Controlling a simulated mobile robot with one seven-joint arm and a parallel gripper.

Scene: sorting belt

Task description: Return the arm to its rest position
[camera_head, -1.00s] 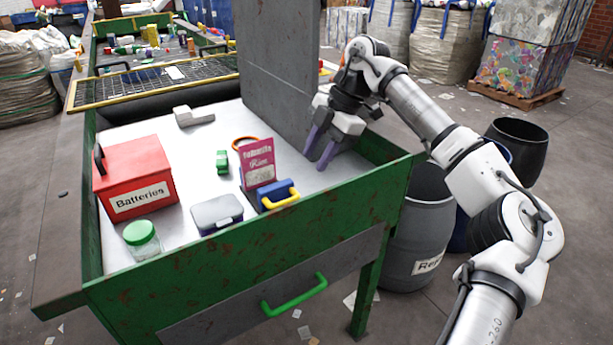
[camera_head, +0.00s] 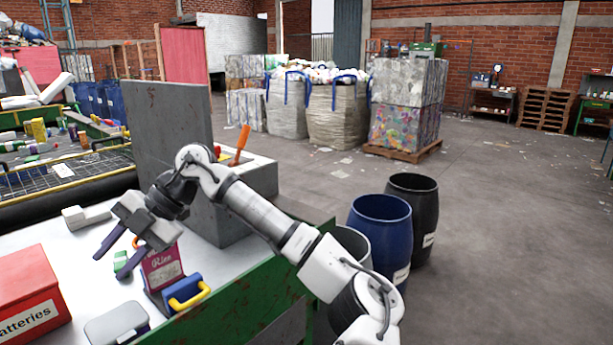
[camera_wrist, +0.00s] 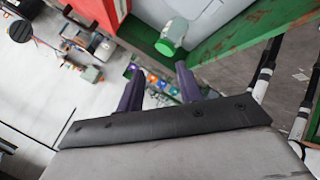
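My gripper (camera_head: 110,267) hangs over the white sorting table (camera_head: 88,240) in the head view, at the left of the picture. Its two purple fingers are apart with nothing between them. They point down and to the left, in front of the pink rice box (camera_head: 160,272) and the small green item (camera_head: 120,262). In the wrist view the two fingers (camera_wrist: 160,75) also stand apart and empty. My arm reaches across from the lower right, bent at the elbow. It passes in front of the grey upright panel (camera_head: 160,120).
A red batteries box (camera_head: 22,285), a grey case (camera_head: 115,325) and a blue item with a yellow handle (camera_head: 185,293) lie on the table. The wrist view shows a green-lidded jar (camera_wrist: 168,46). Blue (camera_head: 380,225) and black (camera_head: 412,200) barrels stand right.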

